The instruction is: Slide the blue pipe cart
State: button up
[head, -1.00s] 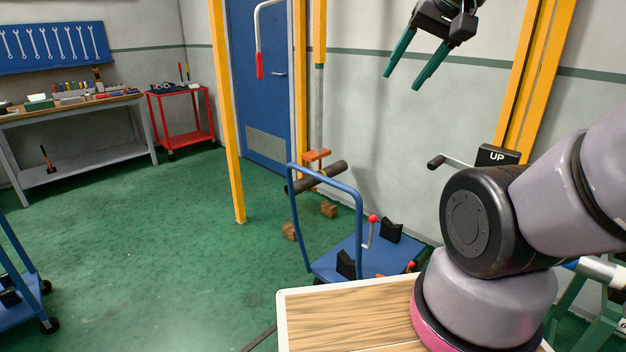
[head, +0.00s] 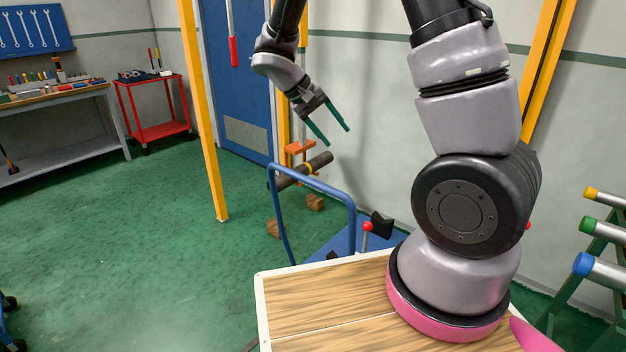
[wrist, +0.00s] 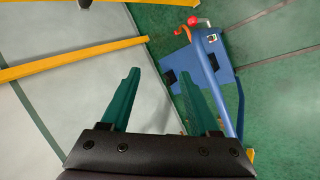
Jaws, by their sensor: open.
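The blue pipe cart (head: 328,246) stands on the green floor beyond the wooden top. Its bent blue tube handle (head: 351,210) rises on the near left side. A red-knobbed lever (head: 367,228) and a black V-shaped rest (head: 381,224) show on its bed, which the wooden top and my arm partly hide. My gripper (head: 338,136) is open and empty, above and behind the handle, apart from it.
A dark pipe (head: 318,163) with a yellow band sits behind the handle, near an orange clamp (head: 298,147) and wooden blocks (head: 315,202). A yellow post (head: 204,120) stands left. Capped pipes (head: 604,232) lie on a rack at right.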

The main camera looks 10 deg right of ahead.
jog(key=w+a+f+n+t+h, duration=0.2)
jog(key=w+a+f+n+t, duration=0.1)
jog(key=f, duration=0.4)
jog(key=w+a+f+n+t+h, duration=0.2)
jog(key=a+f+t, duration=0.15)
jog(key=f, duration=0.25)
jog(key=w+a+f+n+t+h, duration=0.1)
jog(key=w+a+f+n+t, duration=0.2)
jog(key=f, duration=0.4)
jog(key=x, duration=1)
jog(key=shift+g, duration=0.35)
jog(key=shift+s+d, duration=0.1)
jog(key=shift+c, duration=0.4)
grip_shut()
